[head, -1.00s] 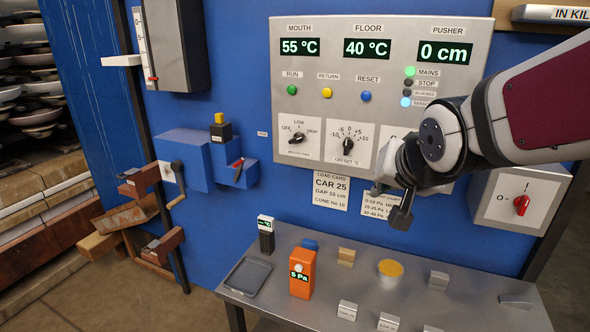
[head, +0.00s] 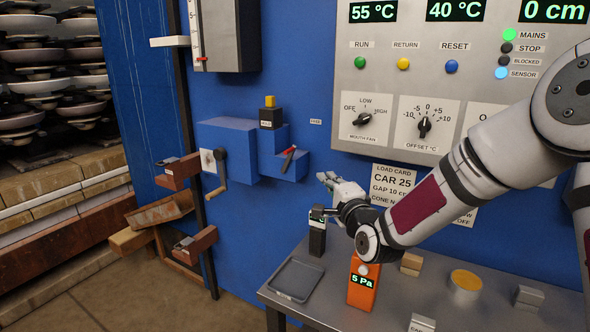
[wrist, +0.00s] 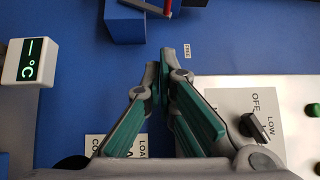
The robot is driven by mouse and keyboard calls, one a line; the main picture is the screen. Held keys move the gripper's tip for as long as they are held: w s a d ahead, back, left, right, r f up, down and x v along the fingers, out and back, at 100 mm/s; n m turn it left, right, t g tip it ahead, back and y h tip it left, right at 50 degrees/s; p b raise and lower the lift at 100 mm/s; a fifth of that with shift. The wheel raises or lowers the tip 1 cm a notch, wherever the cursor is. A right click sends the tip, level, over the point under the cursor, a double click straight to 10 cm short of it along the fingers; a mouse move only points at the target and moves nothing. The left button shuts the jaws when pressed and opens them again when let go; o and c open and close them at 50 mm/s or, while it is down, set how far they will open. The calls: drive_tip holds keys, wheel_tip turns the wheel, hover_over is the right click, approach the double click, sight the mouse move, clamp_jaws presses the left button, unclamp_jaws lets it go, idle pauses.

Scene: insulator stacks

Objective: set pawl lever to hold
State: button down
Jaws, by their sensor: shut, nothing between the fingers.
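The pawl lever (head: 288,161) is a small dark lever with a red part, on the front of a small blue box (head: 284,167). It leans up and to the right, toward a small white tag (head: 315,122) on the wall. In the wrist view the red lever (wrist: 167,6) shows partly at the top edge. My gripper (head: 325,178) is to the right of the lever and a little below it, apart from it. In the wrist view my gripper (wrist: 158,68) has its fingertips together, with nothing between them.
A black block with a yellow top (head: 268,114) stands on the blue housing, left of the lever. A hand crank (head: 219,175) is further left. Below my gripper, the bench (head: 325,318) holds a black meter (head: 317,235), a grey tray (head: 296,280) and an orange gauge (head: 362,284).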

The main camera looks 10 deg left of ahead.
drive_tip(key=shift+w+a+f+m+t+b, duration=0.25)
drive_tip(key=shift+w+a+f+m+t, duration=0.1)
drive_tip(key=shift+f+m, duration=0.2)
drive_tip(key=shift+w+a+f+m+t+b, duration=0.25)
drive_tip(key=shift+f+m+t, duration=0.15)
drive_tip(key=shift+m, duration=0.25)
drive_tip(key=s+a+x, duration=0.1)
drive_tip(key=a+x, duration=0.1)
drive_tip(key=x, duration=1)
drive_tip(key=shift+w+a+r, duration=0.25)
drive_tip(key=shift+a, duration=0.15)
drive_tip(key=shift+r, duration=0.1)
